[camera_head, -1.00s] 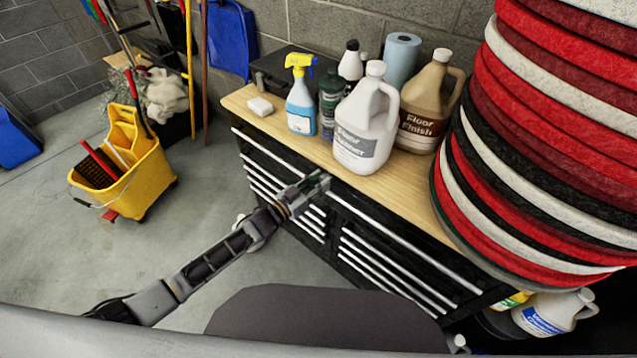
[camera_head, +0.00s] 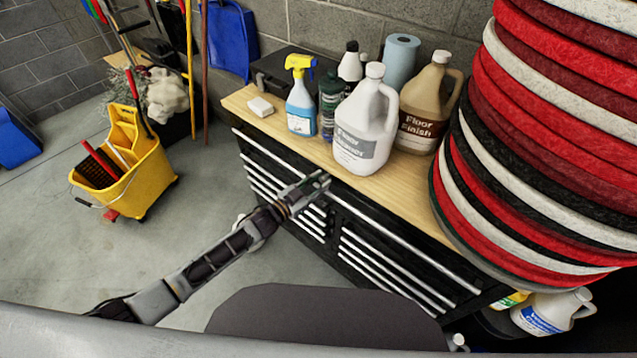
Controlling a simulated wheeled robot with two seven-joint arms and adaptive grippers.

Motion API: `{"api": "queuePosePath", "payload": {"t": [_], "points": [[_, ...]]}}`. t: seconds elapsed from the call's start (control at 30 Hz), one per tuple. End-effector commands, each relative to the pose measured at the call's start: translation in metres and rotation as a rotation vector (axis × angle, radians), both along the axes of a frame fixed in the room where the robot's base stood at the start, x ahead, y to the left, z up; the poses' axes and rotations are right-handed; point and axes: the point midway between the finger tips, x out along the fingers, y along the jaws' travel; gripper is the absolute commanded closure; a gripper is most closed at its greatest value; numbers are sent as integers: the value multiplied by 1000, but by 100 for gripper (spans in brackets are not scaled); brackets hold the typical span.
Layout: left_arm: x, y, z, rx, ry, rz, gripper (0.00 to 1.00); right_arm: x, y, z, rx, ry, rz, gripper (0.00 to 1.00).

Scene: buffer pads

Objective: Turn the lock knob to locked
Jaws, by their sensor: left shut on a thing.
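My left gripper (camera_head: 318,183) is at the upper front of the black tool cabinet (camera_head: 345,218), close to the top edge between the left and right drawer columns. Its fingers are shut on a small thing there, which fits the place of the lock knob. The knob itself is hidden by the fingers, so I cannot tell which way it points. My right gripper is not in view.
On the cabinet's wooden top (camera_head: 400,190) stand a white jug (camera_head: 364,125), a brown floor finish jug (camera_head: 425,110), a blue spray bottle (camera_head: 300,105) and a white block (camera_head: 261,106). A tall stack of pads (camera_head: 540,140) crowds the right. A yellow mop bucket (camera_head: 140,175) stands left on open floor.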

Motion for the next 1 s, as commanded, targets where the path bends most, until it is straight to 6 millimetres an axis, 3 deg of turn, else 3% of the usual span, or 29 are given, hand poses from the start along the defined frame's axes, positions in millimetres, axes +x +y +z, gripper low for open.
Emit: {"api": "queuePosePath", "payload": {"t": [0.07,0.1,0.27,0.73,1.0], "points": [[0,0,-1,0,1,0,95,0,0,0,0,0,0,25],[0,0,-1,0,1,0,69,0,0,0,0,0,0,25],[0,0,0,-1,1,0,49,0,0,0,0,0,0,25],[-2,2,-1,-1,1,0,49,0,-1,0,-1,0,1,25],[-15,14,0,0,1,0,49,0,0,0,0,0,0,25]]}}
